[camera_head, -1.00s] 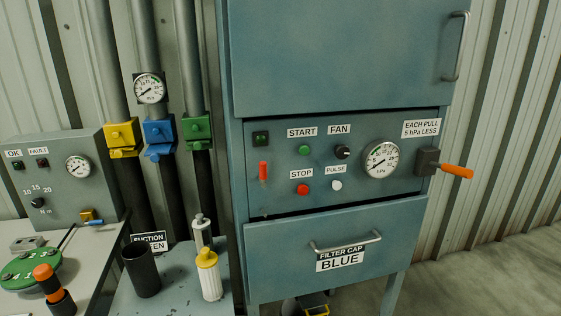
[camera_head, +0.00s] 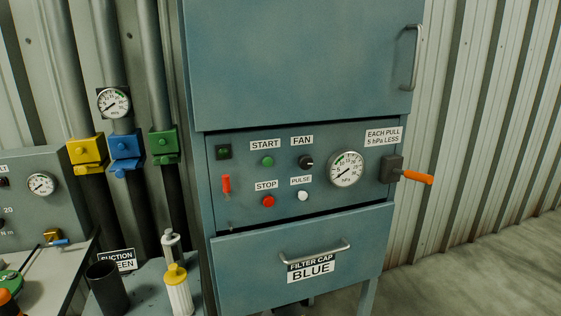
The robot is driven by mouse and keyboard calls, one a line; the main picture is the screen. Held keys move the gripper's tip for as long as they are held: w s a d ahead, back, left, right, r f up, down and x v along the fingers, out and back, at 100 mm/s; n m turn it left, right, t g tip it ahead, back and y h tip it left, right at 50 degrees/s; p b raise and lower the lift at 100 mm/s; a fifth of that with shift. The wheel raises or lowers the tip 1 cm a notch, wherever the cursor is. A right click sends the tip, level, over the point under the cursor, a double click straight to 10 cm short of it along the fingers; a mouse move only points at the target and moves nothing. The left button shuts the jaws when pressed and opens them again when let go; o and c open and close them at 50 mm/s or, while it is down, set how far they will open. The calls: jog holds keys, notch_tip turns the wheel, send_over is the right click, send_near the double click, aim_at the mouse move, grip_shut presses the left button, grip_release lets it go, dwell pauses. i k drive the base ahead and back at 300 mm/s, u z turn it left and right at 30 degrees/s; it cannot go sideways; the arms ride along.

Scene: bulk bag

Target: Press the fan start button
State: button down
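The blue-grey cabinet's control panel (camera_head: 322,195) faces me near the middle of the view. The green start button (camera_head: 267,161) sits under the START label (camera_head: 265,145). The red stop button (camera_head: 268,202) is below it, under the STOP label. A black fan knob (camera_head: 306,162) is to the right of the start button, under the FAN label (camera_head: 302,140). A white pulse button (camera_head: 303,196) is below the knob. My gripper does not show in the view.
A gauge (camera_head: 346,169) and an orange-handled lever (camera_head: 415,177) are at the panel's right. A red switch (camera_head: 226,184) is at its left. Yellow (camera_head: 87,150), blue (camera_head: 126,148) and green (camera_head: 163,144) pipe fittings stand left of the cabinet. A yellow-capped white bottle (camera_head: 178,292) stands below.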

aim_at(268, 161)
jog(key=i, duration=0.85)
jog(key=u, duration=0.05)
